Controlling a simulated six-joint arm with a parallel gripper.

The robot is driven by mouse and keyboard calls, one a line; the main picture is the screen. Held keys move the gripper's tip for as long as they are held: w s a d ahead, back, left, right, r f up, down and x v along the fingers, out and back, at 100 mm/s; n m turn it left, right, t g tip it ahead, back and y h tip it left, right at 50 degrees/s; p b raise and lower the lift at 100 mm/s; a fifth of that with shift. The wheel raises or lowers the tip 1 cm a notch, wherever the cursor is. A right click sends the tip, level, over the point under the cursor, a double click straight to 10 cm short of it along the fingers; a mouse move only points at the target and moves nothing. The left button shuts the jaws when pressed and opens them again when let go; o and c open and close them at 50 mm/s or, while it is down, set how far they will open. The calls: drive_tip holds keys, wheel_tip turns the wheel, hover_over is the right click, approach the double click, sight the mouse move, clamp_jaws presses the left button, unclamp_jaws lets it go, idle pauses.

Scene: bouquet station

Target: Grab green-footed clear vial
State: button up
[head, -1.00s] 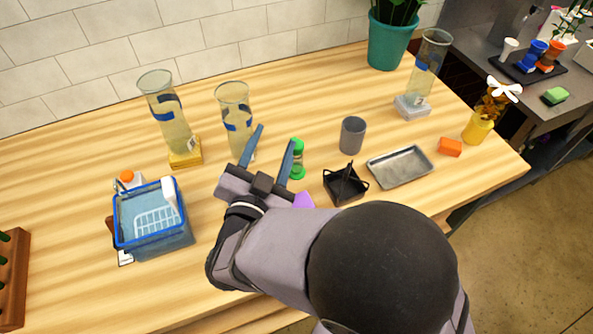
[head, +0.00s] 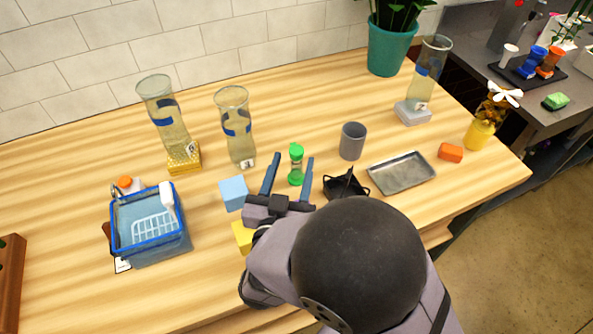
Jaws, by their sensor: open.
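The clear vial (head: 296,166) with a green foot and green top stands upright on the wooden table, near the middle of the head view. My gripper (head: 292,159) is open, its two blue-grey fingers pointing away from my body. In the picture the vial shows between the fingertips, with no finger visibly touching it. I cannot tell from this view how far the fingers are above the table. The whole vial is visible.
A black caddy (head: 345,186) sits close right of the fingers, with a grey cup (head: 352,141) behind. A tall glass vase (head: 236,130) stands behind left; a metal tray (head: 402,172) lies right.

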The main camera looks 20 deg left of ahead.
sight(295, 158)
drive_tip(key=shift+p+x, duration=0.65)
drive_tip(key=shift+x, duration=1.65)
clamp_jaws()
